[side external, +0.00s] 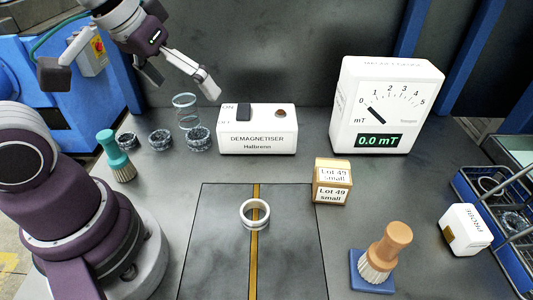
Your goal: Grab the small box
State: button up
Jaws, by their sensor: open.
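The small box (332,182) is a brown carton with white labels reading "Lot 49 small". It stands upright on the grey table, right of centre, in front of the white meter. My gripper (181,98) is at the upper left, raised above the table with its fingers spread apart and nothing seen between them. It is well to the left of the box and apart from it, near a clear glassy ring (185,103).
A white demagnetiser (257,140) stands between my gripper and the box. The meter (385,105) reads 0.0 mT. A pale ring (254,214) lies on the yellow strip. Dark rings (160,140) sit left.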

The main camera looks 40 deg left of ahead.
jog(key=w+d+f+n+g+h, duration=0.1)
jog(key=w+d+f+n, duration=0.15)
jog(key=w+n, duration=0.3)
jog(key=w+d+f+n+g, duration=0.1)
jog(key=w+d+n, duration=0.25)
jog(key=n, duration=0.25)
jog(key=n+h, duration=0.3)
jog(key=n, duration=0.8)
send_near(332, 170)
jog(key=shift+g, duration=0.3)
jog(key=x, duration=1.1)
jog(key=shift+w+r, duration=0.15)
jog(key=shift+w, duration=0.1)
jog(key=c, duration=1.3)
jog(key=shift+r, duration=0.15)
